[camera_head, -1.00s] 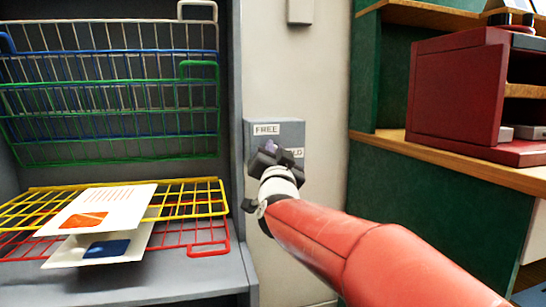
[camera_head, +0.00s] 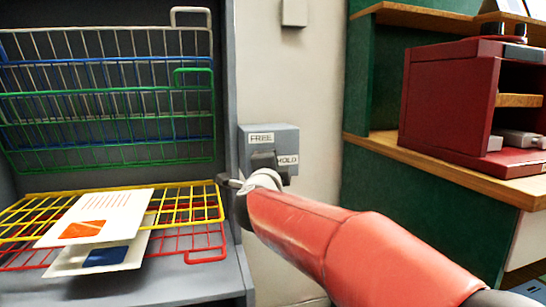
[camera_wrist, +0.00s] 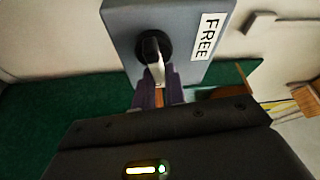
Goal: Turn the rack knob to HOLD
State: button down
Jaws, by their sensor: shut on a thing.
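The rack knob (camera_wrist: 152,48) has a round black base and a pale lever that extends downward in the wrist view, not toward the FREE label (camera_wrist: 207,36). It sits on a grey box (camera_head: 284,133) on the wall, which bears FREE and HOLD labels; HOLD (camera_head: 288,160) is at the right. My gripper (camera_wrist: 158,88) is shut on the knob's lever, with a finger on each side. In the head view my gripper (camera_head: 264,160) covers the knob. The HOLD label is not visible in the wrist view, so exact alignment with it cannot be told.
Left of the box is a grey cabinet with wire racks: a yellow one (camera_head: 205,207) and a red one lowered, bearing cards (camera_head: 105,208); green, blue and white ones raised. At right stand a wooden shelf (camera_head: 440,166) and a dark red cabinet (camera_head: 447,100).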

jog(key=shift+a+f+m+g+p, duration=0.3)
jog(key=shift+a+m+p, duration=0.15)
jog(key=shift+m, duration=0.45)
jog(key=c, duration=1.4)
grip_release()
jog(key=shift+a, duration=0.1)
jog(key=shift+c, duration=0.2)
jog(key=s, duration=0.7)
jog(key=shift+s+a, duration=0.35)
jog(key=shift+s, duration=0.05)
jog(key=shift+r, duration=0.1)
